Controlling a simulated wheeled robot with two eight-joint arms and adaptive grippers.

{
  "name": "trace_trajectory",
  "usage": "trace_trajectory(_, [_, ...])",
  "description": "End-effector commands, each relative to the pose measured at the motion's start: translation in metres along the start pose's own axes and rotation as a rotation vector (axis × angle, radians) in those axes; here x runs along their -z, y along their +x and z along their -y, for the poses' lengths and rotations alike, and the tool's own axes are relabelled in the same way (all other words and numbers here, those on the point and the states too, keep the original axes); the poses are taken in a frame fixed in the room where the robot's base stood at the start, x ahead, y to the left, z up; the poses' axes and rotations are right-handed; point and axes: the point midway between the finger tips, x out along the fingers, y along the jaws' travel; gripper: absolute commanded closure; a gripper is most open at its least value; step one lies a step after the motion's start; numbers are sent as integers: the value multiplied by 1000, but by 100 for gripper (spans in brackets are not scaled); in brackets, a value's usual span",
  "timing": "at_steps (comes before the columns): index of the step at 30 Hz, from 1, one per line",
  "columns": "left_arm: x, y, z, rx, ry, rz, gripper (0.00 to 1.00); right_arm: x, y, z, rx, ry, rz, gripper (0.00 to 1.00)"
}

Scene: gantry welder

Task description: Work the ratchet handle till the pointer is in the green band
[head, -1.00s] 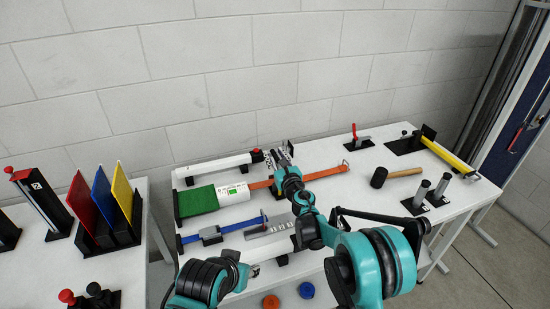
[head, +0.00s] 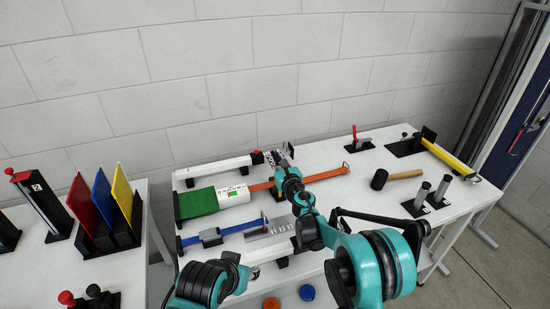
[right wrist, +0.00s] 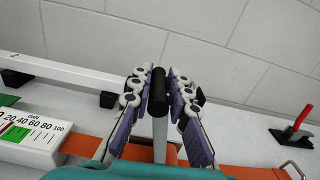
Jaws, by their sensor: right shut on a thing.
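The ratchet handle's black grip (right wrist: 158,91) and pale shaft (right wrist: 160,135) stand between the fingers of my right gripper (right wrist: 158,88) in the right wrist view. The fingers are shut on the grip from both sides. In the head view the right gripper (head: 284,154) is over the orange strap (head: 325,174), which runs under it. The white gauge (head: 232,194) sits left of the ratchet. Its scale (right wrist: 32,127) shows a green band and part of the numbers in the right wrist view. The pointer's exact reading is too small to tell.
A white bar (head: 212,171) lies behind the gauge, near the block wall. A blue strap fixture (head: 212,236) lies in front. A mallet (head: 400,174), a red-handled clamp (head: 357,140) and two grey cylinders (head: 440,188) stand to the right. Coloured plates (head: 101,207) stand at the left.

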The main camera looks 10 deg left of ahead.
Motion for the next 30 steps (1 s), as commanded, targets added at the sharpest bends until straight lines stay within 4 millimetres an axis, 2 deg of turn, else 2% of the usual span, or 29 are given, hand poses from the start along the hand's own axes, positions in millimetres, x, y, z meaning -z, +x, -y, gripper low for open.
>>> trace_trajectory(14, [1,-1,0,0,0,0,60,-3,0,14,1,99,0,100])
trace_trajectory(30, [0,0,0,0,0,0,60,-4,0,62,1,478,0,100])
